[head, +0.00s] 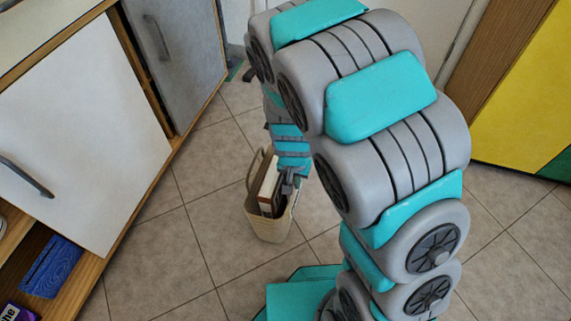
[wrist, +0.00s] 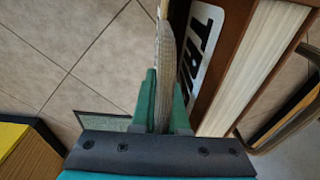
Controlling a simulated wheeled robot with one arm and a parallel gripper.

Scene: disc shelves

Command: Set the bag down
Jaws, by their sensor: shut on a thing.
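A cream bag (head: 268,226) hangs below my gripper (head: 289,184) in the head view, upright, over the tiled floor. Whether its bottom touches the floor is hard to tell. A brown and white book-like item (head: 268,186) sticks out of its top. In the wrist view, my gripper (wrist: 164,105) has its green fingers shut on a woven strap of the bag (wrist: 165,55). The item with large letters (wrist: 245,70) fills the right side there. Another strap curves at the far right edge.
A cabinet with white (head: 80,150) and grey (head: 172,50) doors stands on the left. A blue item (head: 52,267) lies on its low open shelf. A yellow panel (head: 520,90) stands at the right. Tiled floor (head: 180,250) is clear between the cabinet and the bag.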

